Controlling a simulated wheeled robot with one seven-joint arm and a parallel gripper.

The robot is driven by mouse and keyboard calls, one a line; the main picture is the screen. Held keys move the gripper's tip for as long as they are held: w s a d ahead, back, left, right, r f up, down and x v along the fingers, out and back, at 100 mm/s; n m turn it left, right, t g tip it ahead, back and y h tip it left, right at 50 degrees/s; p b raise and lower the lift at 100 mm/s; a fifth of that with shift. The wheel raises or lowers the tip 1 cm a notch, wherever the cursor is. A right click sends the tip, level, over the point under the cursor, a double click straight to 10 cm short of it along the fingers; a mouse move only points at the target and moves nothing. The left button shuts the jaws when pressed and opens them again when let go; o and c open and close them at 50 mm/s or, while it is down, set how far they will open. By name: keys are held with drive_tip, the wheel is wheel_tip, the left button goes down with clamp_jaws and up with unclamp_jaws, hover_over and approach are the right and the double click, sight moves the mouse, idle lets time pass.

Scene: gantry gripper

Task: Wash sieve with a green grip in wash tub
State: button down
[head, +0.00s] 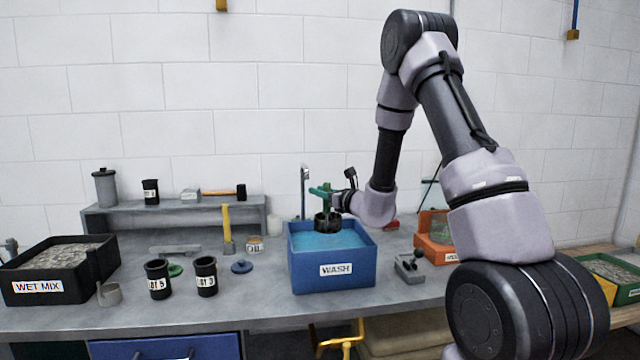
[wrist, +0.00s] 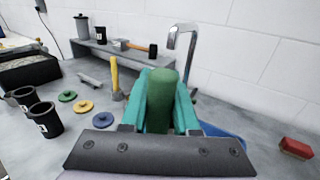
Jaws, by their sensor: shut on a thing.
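The blue wash tub (head: 333,269), labelled WASH and holding light blue water, stands on the grey bench in the head view. My gripper (head: 325,190) is over the tub and shut on the green grip of the sieve. The sieve (head: 328,222) is a dark round pan, hanging low inside the tub's outline at the water. I cannot tell whether its underside touches the water. In the wrist view the green grip (wrist: 160,105) stands between my teal jaws; the sieve's pan is hidden there. A blue edge of the tub (wrist: 222,134) shows behind the jaws.
A metal tap (head: 304,190) rises behind the tub. A small grey fixture (head: 409,268) and an orange bin (head: 434,246) stand to the right. Black cups (head: 205,277), a blue disc (head: 242,267) and the WET MIX tray (head: 60,288) are left.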

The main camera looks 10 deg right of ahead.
sight(325, 222)
drive_tip(key=shift+f, duration=4.85)
drive_tip(key=shift+r, duration=0.15)
drive_tip(key=shift+r, duration=0.25)
wheel_tip(325, 222, up, 12)
drive_tip(key=shift+r, duration=0.2)
